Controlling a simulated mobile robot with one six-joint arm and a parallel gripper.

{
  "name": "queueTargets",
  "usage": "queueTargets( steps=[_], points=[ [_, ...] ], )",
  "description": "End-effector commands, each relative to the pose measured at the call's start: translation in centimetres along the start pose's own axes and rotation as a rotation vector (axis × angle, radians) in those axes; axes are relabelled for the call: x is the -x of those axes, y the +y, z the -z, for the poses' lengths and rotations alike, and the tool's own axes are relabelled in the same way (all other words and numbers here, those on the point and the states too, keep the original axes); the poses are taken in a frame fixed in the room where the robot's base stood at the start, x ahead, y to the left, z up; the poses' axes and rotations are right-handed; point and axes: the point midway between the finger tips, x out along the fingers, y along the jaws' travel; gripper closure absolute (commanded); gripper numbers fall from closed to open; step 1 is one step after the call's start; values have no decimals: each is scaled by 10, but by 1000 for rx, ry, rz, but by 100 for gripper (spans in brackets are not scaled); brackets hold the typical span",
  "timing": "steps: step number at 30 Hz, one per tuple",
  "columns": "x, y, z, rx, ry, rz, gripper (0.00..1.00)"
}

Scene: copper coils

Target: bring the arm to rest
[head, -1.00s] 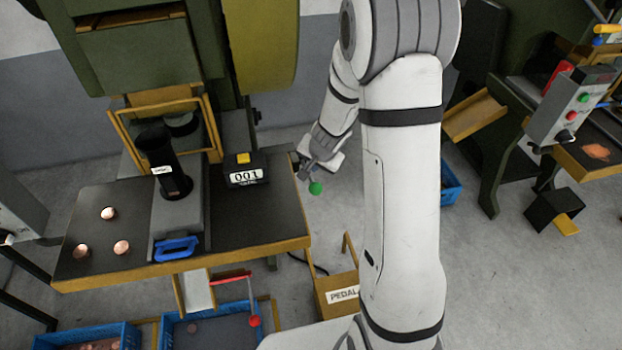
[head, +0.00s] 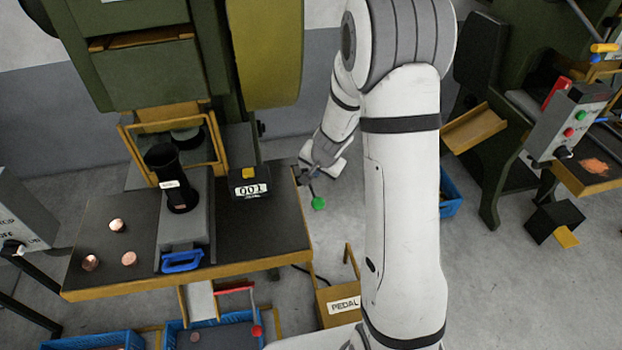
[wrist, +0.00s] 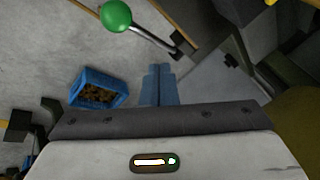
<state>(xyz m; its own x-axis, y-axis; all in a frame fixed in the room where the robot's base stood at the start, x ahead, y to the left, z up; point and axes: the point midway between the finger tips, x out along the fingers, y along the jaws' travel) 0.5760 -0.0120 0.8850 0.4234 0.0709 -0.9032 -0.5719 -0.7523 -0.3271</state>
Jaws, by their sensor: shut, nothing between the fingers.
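My white arm rises in front of the head camera and folds over, with its far end hanging beside the right edge of the press table (head: 250,245). My gripper (head: 305,175) is small and partly hidden in the head view, close to a lever with a green ball knob (head: 319,204). In the wrist view my gripper (wrist: 160,72) shows its blue fingers together, with nothing between them. The green knob (wrist: 116,16) is ahead and to the left of the fingertips there, apart from them.
Several copper coils (head: 129,258) lie on the table's left. A counter box marked 001 (head: 249,183) stands near its right edge. Blue crates (head: 447,195) sit on the floor; one shows in the wrist view (wrist: 98,88). A pedal box (head: 340,304) stands below.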

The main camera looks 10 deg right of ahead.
Motion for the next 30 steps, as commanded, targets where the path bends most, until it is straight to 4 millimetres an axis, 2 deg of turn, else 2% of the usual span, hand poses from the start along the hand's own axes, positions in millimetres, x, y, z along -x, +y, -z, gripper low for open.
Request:
queueTargets(
  steps=[7, 11, 16, 20, 26, 30],
  points=[
    [5, -2, 0, 8, -2, 6, 100],
    [32, -12, -6, 63, -17, 36, 100],
    [97, -24, -28, 202, -60, 84, 100],
    [146, -21, -51, 317, -95, 92, 100],
    [212, 2, -88, 485, -131, 55, 100],
    [252, 30, -112, 586, -145, -2, 100]
  ],
)
